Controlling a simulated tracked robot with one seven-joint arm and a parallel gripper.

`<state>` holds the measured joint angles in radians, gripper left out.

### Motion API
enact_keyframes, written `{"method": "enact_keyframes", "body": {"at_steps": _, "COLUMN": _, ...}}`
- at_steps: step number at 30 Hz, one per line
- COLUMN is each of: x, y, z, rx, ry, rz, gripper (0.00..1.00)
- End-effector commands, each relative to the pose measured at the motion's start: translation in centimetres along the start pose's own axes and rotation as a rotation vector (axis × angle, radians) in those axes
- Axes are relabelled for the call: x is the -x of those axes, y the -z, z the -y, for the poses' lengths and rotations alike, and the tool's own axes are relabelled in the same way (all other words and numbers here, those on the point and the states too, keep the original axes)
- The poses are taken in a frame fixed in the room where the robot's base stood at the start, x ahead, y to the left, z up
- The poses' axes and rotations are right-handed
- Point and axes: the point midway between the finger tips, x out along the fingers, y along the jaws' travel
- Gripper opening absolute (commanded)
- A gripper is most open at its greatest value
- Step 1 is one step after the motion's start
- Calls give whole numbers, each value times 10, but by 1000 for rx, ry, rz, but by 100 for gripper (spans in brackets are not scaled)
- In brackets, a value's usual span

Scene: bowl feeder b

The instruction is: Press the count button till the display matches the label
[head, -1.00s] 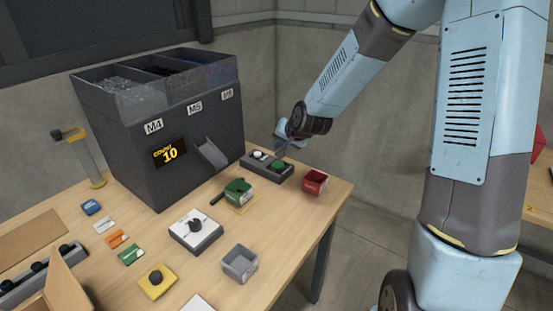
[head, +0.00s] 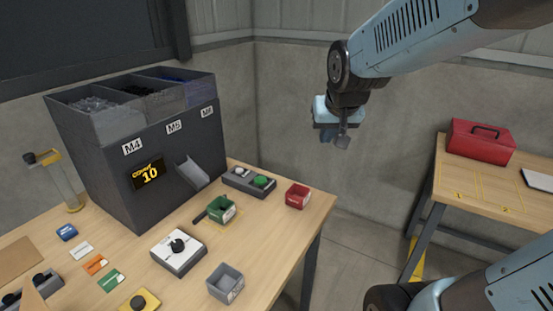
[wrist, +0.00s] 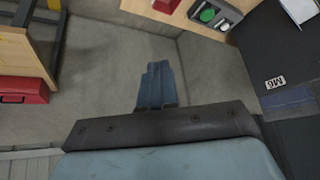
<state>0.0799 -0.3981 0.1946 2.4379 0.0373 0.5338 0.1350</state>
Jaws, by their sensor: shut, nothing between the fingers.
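The display (head: 147,174) on the front of the dark feeder (head: 120,195) reads "COUNT 10" in yellow. A grey button box (head: 240,183) on the table, right of the chute, carries a green button (head: 261,182) and a white button (head: 241,171). The green button also shows in the wrist view (wrist: 207,15). A green bin (head: 221,209) stands in front of the box; the print on its label is too small to read. My gripper (head: 341,140) is shut and empty, in the air right of the table, apart from the buttons. Its fingers show in the wrist view (wrist: 158,85).
A red bin (head: 297,196), a grey bin (head: 226,284) and a white dial box (head: 178,252) stand on the table. Coloured cards (head: 95,264) lie at the left. A second table (head: 485,195) with a red toolbox (head: 480,142) stands at the right. Open floor lies between the tables.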

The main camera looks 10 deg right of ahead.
Motion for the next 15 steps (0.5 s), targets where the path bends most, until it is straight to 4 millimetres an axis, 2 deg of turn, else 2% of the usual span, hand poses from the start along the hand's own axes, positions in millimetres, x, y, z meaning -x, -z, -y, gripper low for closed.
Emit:
{"method": "enact_keyframes", "body": {"at_steps": 1, "x": 16, "y": -8, "z": -7, "rx": 6, "ry": -7, "rz": -1, "gripper": 0}}
{"method": "enact_keyframes", "body": {"at_steps": 6, "x": 58, "y": -40, "z": -28, "rx": 22, "ry": -21, "rz": 25, "gripper": 0}}
{"method": "enact_keyframes", "body": {"at_steps": 10, "x": 82, "y": -64, "z": -40, "rx": 32, "ry": -20, "rz": 45, "gripper": 0}}
{"method": "enact_keyframes", "body": {"at_steps": 15, "x": 100, "y": -85, "z": -51, "rx": 39, "ry": -14, "rz": 63, "gripper": 0}}
